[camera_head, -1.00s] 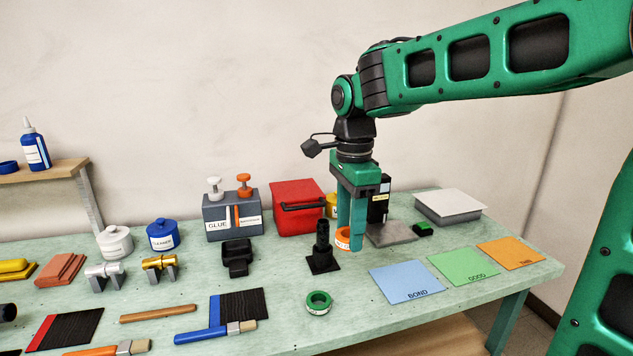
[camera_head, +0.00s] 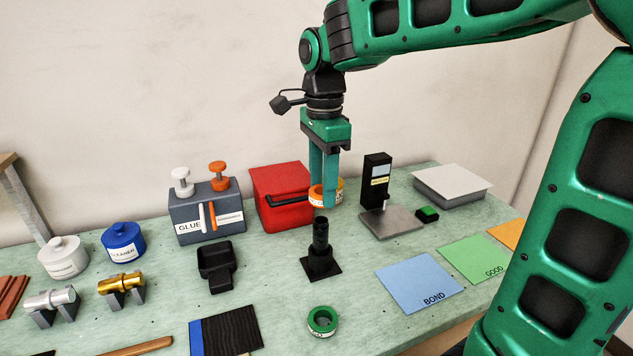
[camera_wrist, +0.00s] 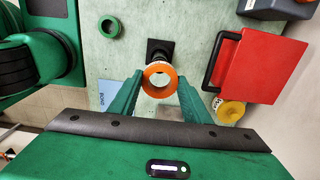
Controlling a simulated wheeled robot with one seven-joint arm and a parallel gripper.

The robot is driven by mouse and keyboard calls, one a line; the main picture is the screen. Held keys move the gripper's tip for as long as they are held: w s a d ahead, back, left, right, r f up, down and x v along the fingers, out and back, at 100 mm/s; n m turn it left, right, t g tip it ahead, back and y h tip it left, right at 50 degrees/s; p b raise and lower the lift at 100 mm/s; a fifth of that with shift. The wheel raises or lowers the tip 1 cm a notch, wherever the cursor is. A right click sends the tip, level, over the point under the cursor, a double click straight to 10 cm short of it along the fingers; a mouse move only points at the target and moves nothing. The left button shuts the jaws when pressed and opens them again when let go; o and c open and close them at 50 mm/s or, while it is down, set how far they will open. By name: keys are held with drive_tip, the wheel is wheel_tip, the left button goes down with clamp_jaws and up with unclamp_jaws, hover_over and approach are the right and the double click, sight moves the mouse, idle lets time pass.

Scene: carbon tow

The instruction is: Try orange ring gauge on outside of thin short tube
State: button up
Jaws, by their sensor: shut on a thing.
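My gripper (camera_head: 323,202) is shut on the orange ring gauge (camera_head: 316,195) and holds it in the air. A black tube (camera_head: 320,233) stands upright on a square black base, just below and in front of the ring in the head view. The ring is apart from the tube and not around it. In the wrist view the ring (camera_wrist: 147,82) sits between the two fingertips (camera_wrist: 160,84), its hole facing the camera. The black base (camera_wrist: 160,46) shows just beyond the ring there. The fingers hide part of the ring in the head view.
A red box (camera_head: 285,215) with a black handle stands behind and left of the tube. A black gauge stand (camera_head: 376,182) is to the right. A green ring (camera_head: 322,329) lies in front. A blue BOND card (camera_head: 418,283) lies front right. A black tray (camera_head: 216,262) is left.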

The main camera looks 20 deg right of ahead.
sight(321, 220)
drive_tip(key=shift+a, duration=0.25)
drive_tip(key=shift+f, duration=2)
drive_tip(key=shift+s+f, duration=0.1)
drive_tip(key=shift+f, duration=0.95)
idle(1.8)
drive_tip(key=shift+r, duration=2.05)
